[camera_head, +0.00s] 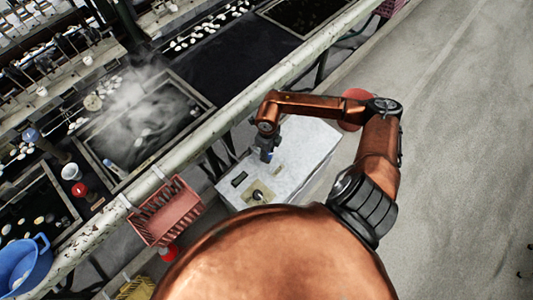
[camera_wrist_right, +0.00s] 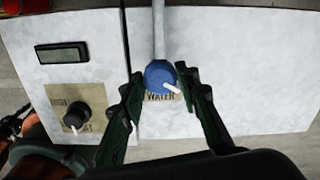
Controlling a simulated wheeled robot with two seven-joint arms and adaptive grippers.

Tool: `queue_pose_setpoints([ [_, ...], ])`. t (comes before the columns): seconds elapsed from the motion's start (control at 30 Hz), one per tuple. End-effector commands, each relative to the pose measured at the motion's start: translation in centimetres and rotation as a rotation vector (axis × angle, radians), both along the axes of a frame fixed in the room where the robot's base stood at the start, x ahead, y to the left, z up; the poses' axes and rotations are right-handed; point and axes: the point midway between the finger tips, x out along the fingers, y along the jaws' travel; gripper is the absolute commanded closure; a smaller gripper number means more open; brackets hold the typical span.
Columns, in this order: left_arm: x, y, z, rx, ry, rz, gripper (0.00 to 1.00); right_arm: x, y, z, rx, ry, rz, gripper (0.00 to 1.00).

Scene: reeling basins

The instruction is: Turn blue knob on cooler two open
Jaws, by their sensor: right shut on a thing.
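The cooler is a pale grey box (camera_head: 308,150) in the middle of the head view; its panel (camera_wrist_right: 225,50) fills most of the right wrist view. The blue knob (camera_wrist_right: 157,73) sits on this panel, above a label reading WATER. Its white pointer slants to the lower right. My right gripper (camera_wrist_right: 160,78) has one finger on each side of the blue knob and is shut on it. In the head view this gripper (camera_head: 267,153) reaches down to the panel, and its fingertips are too small to make out. My left gripper is not in view.
A black knob (camera_wrist_right: 71,118) on a tan plate and a dark display (camera_wrist_right: 62,53) are also on the panel. A pink basket (camera_head: 167,212) hangs on a long pale rail (camera_head: 215,124) left of the cooler. Steaming basins (camera_head: 140,120) lie beyond. Bare floor (camera_head: 460,150) is at right.

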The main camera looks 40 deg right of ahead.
Motion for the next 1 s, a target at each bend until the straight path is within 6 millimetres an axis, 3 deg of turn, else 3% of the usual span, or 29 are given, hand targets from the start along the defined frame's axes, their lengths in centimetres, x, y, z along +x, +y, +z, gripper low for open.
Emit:
queue_pose_setpoints([
  [0.5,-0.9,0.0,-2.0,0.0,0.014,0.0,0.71,0.0,-0.1,-0.1,-0.003,0.002,0.42,0.94],
  [1.0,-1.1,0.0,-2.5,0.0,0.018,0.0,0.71,0.1,-0.1,0.0,-0.001,-0.001,0.56,0.94],
])
